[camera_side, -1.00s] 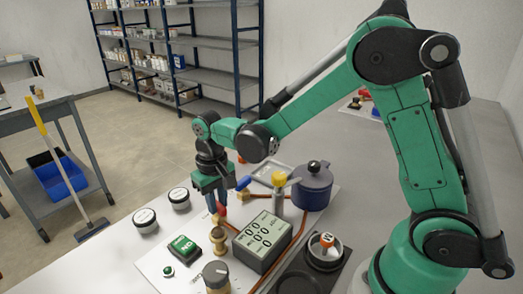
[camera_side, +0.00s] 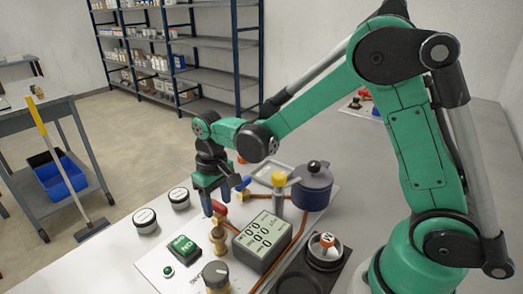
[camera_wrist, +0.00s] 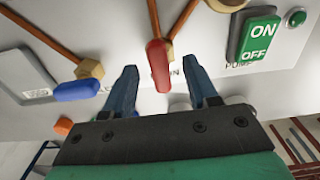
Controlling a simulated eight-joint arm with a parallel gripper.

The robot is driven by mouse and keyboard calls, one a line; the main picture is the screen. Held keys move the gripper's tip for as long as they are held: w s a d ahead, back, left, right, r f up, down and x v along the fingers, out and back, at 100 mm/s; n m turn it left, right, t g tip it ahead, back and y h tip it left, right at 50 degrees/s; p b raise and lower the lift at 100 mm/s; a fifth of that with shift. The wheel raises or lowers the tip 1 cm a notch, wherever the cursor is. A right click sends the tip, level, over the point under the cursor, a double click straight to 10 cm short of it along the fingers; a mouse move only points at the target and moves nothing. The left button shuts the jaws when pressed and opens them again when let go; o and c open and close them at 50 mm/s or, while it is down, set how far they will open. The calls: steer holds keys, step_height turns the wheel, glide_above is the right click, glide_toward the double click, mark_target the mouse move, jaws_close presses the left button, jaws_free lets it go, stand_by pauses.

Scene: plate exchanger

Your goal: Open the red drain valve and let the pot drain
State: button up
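The red drain valve handle (camera_side: 219,208) sits on a brass fitting (camera_side: 218,236) at the front of the board. In the wrist view the red handle (camera_wrist: 158,66) lies in the gap between my fingers. My gripper (camera_side: 214,206) points down at the handle. It also shows in the wrist view (camera_wrist: 162,72), with its two fingers apart and open space on both sides of the handle. The dark blue pot (camera_side: 313,190), with its lid on, stands further back. Its inside is hidden.
A blue-handled valve (camera_wrist: 77,90) lies left of my fingers in the wrist view. A grey display box (camera_side: 263,240), a green ON/OFF switch (camera_side: 184,247) and a yellow-topped post (camera_side: 279,180) stand close by.

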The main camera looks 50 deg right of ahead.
mark_target(218, 203)
steer(key=shift+r, duration=2.8)
steer(key=s+d+r+t, duration=0.3)
steer(key=s+r+t, duration=0.1)
steer(key=s+t, duration=0.3)
steer(key=shift+s, duration=1.05)
steer(key=shift+o, duration=0.2)
stand_by(2.3)
